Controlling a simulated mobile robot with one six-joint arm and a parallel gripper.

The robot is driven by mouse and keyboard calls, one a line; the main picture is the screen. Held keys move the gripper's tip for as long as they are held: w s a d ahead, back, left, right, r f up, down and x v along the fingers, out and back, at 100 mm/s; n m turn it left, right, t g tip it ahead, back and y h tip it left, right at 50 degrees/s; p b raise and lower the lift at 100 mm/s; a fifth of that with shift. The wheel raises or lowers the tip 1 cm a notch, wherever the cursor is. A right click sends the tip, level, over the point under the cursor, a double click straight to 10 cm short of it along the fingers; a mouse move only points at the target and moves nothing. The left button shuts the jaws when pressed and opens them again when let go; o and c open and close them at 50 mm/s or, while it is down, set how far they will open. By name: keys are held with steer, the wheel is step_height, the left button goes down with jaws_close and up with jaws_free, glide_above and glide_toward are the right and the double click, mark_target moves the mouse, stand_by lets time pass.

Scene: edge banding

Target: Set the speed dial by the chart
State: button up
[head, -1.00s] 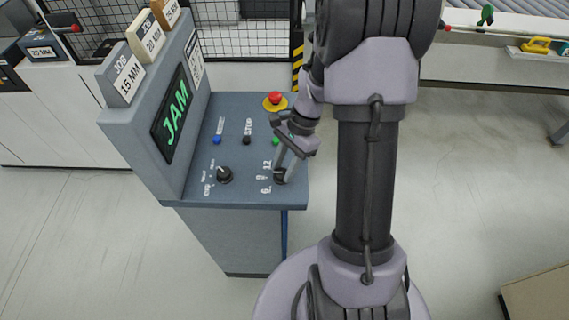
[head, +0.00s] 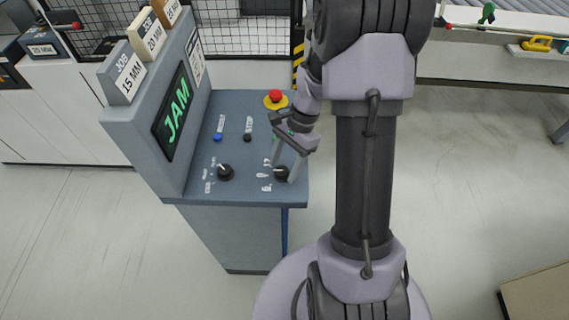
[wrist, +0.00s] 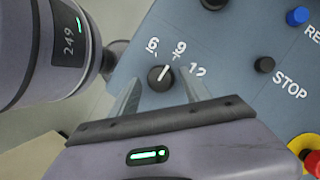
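The speed dial (wrist: 160,78) is a round black knob on the blue-grey console top, with 6, 9 and 12 printed around it. Its white pointer line is aimed at about the 9. The dial also shows in the head view (head: 281,173), beside the fingers. My gripper (wrist: 161,94) is open, with one finger on each side of the dial and no clear contact; in the head view (head: 286,163) it reaches down to the dial. A white chart (head: 197,69) is on the upright panel, its text too small to read.
A green JAM screen (head: 173,111) and a 15 MM job block (head: 127,77) are on the upright panel. Another black knob (head: 225,172), a blue button (head: 217,138), a black STOP button (head: 247,138) and a red emergency button (head: 275,97) are close by.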

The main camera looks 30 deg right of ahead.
steer(key=p+v, duration=0.4)
steer(key=v, duration=1.3)
steer(key=shift+r, duration=0.2)
steer(key=s+a+f+n+t+b, duration=0.1)
steer(key=s+a+n+t+b, duration=0.1)
steer(key=a, duration=0.5)
steer(key=s+a+f+n+t+h+b, duration=0.1)
steer(key=s+a+f+n+t+b, duration=0.1)
steer(key=s+a+n+b, duration=0.3)
steer(key=s+a+f+n+t+h+b, duration=0.1)
steer(key=s+a+n+b, duration=0.3)
steer(key=a+b, duration=0.5)
steer(key=shift+s+a+f+t, duration=0.35)
steer(key=shift+s+f+t, duration=0.35)
steer(key=shift+s, duration=0.4)
steer(key=shift+r, duration=0.1)
